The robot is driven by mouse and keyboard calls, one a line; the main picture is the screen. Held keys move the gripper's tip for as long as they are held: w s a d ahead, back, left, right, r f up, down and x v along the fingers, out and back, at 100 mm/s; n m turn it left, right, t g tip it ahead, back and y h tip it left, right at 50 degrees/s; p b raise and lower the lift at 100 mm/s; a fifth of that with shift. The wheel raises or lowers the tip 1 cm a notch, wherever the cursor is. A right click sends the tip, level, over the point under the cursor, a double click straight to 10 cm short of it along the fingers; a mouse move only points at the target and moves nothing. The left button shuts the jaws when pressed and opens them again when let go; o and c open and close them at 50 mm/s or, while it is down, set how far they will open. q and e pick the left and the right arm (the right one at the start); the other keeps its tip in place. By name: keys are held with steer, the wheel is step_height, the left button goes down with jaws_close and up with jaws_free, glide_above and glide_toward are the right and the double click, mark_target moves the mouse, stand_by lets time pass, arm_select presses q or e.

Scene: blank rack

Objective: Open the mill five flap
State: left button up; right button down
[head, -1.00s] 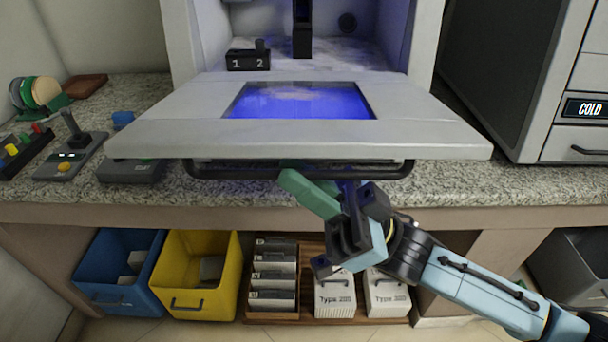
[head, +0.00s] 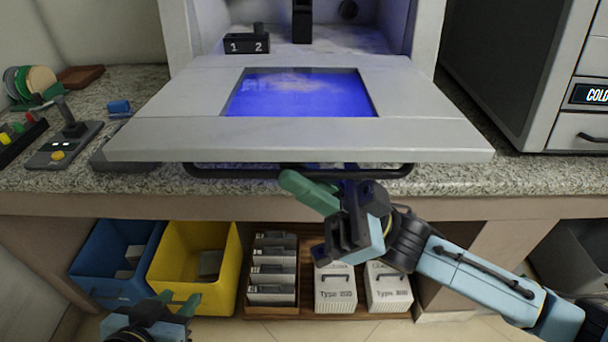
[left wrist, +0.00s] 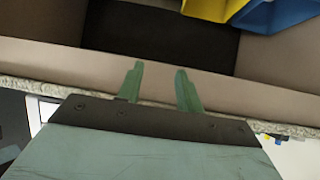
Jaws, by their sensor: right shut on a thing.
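The flap (head: 160,130) is a pale grey panel with a blue-lit window. It is swung down from the cabinet, close to level, and juts out over the counter's front. Its black bar handle (head: 240,173) runs under the front edge. My right gripper (head: 318,184) is at the handle's middle right, shut on it; the contact itself is partly hidden under the flap. My left gripper (head: 179,300) is low in the head view, in front of the yellow bin. In the left wrist view my left gripper (left wrist: 159,78) has its green fingers apart, with nothing between them.
The cabinet stands open behind the flap, with a black box marked 1 2 (head: 247,44) inside. A joystick box (head: 68,140) stands left on the counter. Below are a blue bin (head: 95,285), a yellow bin (head: 225,290) and a wooden tray (head: 300,312) of cases.

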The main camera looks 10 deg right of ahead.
steer(key=c, duration=1.5)
jaws_free()
